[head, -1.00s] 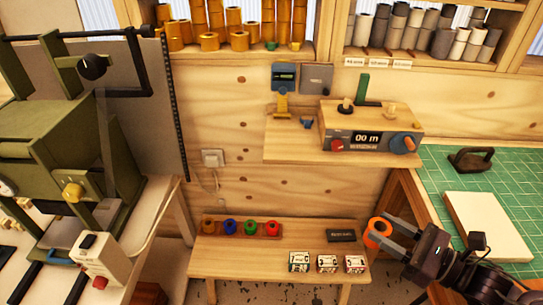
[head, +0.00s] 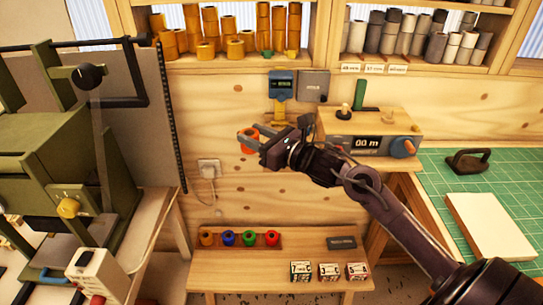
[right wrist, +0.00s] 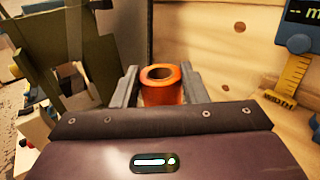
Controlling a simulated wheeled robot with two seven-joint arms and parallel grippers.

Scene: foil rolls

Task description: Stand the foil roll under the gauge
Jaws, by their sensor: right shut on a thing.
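The orange foil roll (head: 247,140) is held between the fingers of my right gripper (head: 254,139), in the air in front of the wooden wall. In the right wrist view the roll (right wrist: 162,88) stands upright between both fingers, its hollow core facing up. The gauge is a blue wall unit (head: 281,82) with a yellow scale (head: 280,112) below it. It shows partly in the right wrist view (right wrist: 300,40), to the right of the roll. The roll is left of the gauge and apart from it. My right arm hides most of the shelf under the gauge. My left gripper is not in view.
A counter box (head: 375,143) reading "00 m" stands right of the gauge, behind my right arm. A low bench (head: 225,270) carries several coloured rolls and small boxes. A green machine (head: 60,150) fills the left. Shelves with rolls are above.

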